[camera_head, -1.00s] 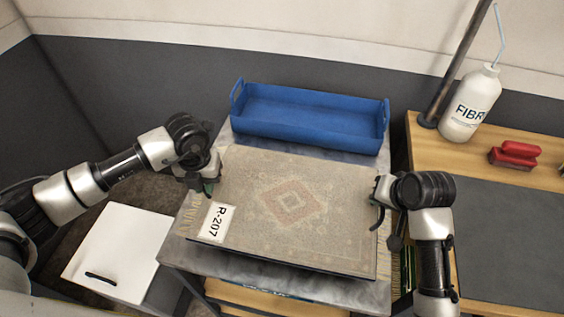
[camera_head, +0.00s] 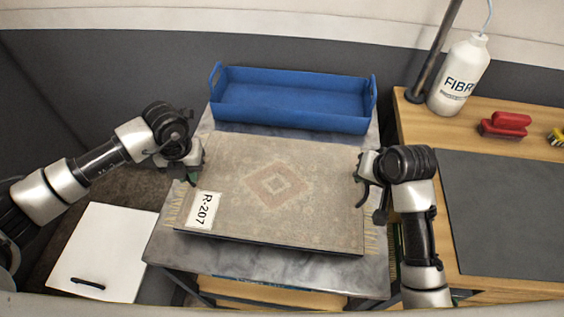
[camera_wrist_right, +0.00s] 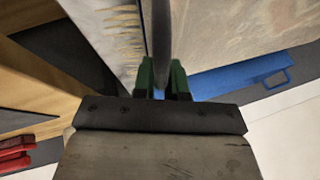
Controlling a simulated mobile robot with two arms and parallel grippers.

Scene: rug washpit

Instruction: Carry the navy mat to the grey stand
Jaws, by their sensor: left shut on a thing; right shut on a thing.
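A flat, dark-edged piece, its dark edge (camera_head: 270,246) showing along the front, has a faded beige rug face (camera_head: 280,210) with a red diamond and an R-207 label. No separate plainly navy mat shows. My left gripper (camera_head: 192,178) is shut on its left edge, and my right gripper (camera_head: 362,180) is shut on its right edge. The right wrist view shows the thin dark edge between the right gripper's green fingers (camera_wrist_right: 161,82). The piece is over the grey stand (camera_head: 220,258). Whether it touches the top is unclear. Pale fringe shows at both sides.
A blue tray (camera_head: 290,120) stands at the back of the stand, close behind the piece. A wooden bench (camera_head: 415,125) on the right holds a white bottle (camera_head: 460,75), a red brush (camera_head: 504,125) and a dark grey panel (camera_head: 510,210). A white lidded box (camera_head: 105,245) is at lower left.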

